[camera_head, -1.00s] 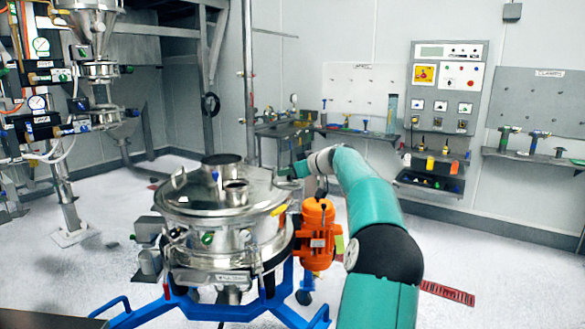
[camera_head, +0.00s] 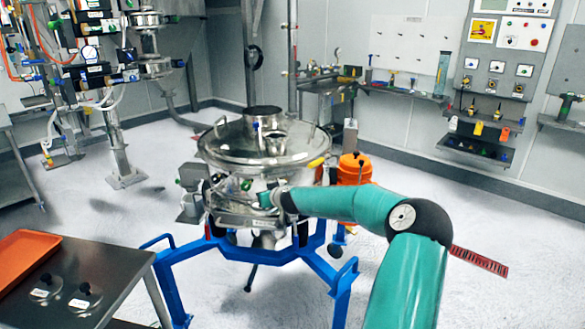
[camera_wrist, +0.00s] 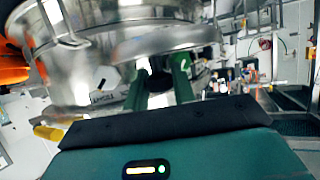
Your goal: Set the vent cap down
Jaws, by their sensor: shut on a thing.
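My gripper (camera_head: 266,199) is in front of the sifter in the head view, its fingertips small and hard to make out. In the wrist view my gripper (camera_wrist: 160,74) has its two green fingers closed around a dark knob. A round metal disc, which looks like the vent cap (camera_wrist: 168,42), sits at the fingertips beyond that knob. In the head view I cannot clearly separate the cap from the sifter's metal behind it. The sifter (camera_head: 262,150) is a round steel drum on a blue frame, with an open upright port on its lid.
A dark table (camera_head: 105,262) stands at the lower left. It bears an orange tray (camera_head: 22,258) and two metal discs with black knobs (camera_head: 84,297), with bare surface behind them. An orange motor (camera_head: 353,170) is on the sifter's right. The floor between table and sifter's blue legs (camera_head: 343,285) is clear.

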